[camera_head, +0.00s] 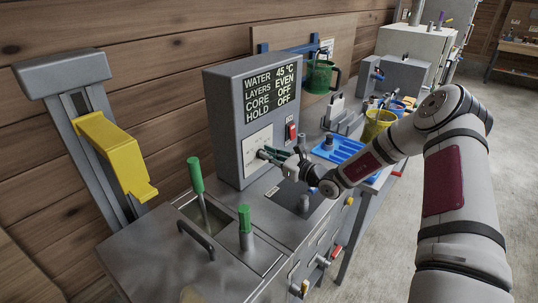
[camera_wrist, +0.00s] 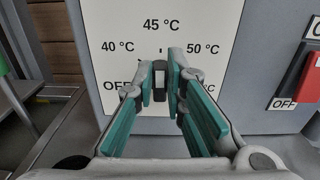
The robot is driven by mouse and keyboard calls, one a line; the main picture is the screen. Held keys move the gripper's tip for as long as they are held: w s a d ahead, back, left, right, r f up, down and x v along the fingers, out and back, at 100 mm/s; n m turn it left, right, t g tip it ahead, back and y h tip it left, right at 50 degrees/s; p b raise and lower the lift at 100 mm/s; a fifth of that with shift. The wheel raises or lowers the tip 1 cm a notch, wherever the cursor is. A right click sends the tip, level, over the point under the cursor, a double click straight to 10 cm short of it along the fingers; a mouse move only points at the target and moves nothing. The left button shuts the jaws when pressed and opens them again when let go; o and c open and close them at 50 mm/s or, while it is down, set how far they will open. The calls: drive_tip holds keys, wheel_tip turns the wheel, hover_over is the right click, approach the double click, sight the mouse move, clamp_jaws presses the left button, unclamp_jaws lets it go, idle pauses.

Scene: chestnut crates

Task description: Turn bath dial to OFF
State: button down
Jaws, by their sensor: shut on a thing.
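The bath dial (camera_wrist: 159,74) is a small dark knob with a pale mark on a white scale plate (camera_wrist: 110,20), which reads OFF, 40 °C, 45 °C and 50 °C. The knob stands about upright, below the 45 °C label. My gripper (camera_head: 266,154) reaches the plate on the front of the grey control box (camera_head: 225,110). Its green-padded fingers are closed on both sides of the knob. The fingers hide parts of the scale near the knob. The display (camera_head: 271,88) reads WATER 45 °C, LAYERS EVEN, CORE OFF, HOLD OFF.
A red switch (camera_head: 291,132) sits right of the dial, with an OFF label in the wrist view. A yellow bracket (camera_head: 110,150) is at the left. A blue tray (camera_head: 340,148) lies behind my arm.

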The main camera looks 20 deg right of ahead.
drive_tip(key=n+p, duration=0.1)
drive_tip(key=n, duration=0.2)
drive_tip(key=n+p, duration=0.2)
drive_tip(key=n, duration=0.2)
drive_tip(key=a+n+p, duration=0.1)
drive_tip(key=n, duration=0.2)
drive_tip(key=shift+s+f+p, duration=0.25)
drive_tip(key=shift+s+p, duration=0.15)
drive_tip(key=n, duration=0.2)
drive_tip(key=n+p, duration=0.1)
drive_tip(key=n, duration=0.1)
drive_tip(key=n+p, duration=0.1)
drive_tip(key=shift+s+a+f+n, duration=0.1)
drive_tip(key=shift+a+f+n, duration=0.05)
drive_tip(key=shift+f+n, duration=0.2)
drive_tip(key=n, duration=0.2)
drive_tip(key=n+p, duration=0.1)
drive_tip(key=n, duration=0.1)
drive_tip(key=n+p, duration=0.1)
drive_tip(key=n, duration=0.1)
drive_tip(key=shift+f, duration=0.4)
drive_tip(key=c, duration=1.6)
unclamp_jaws()
drive_tip(key=shift+c, duration=0.2)
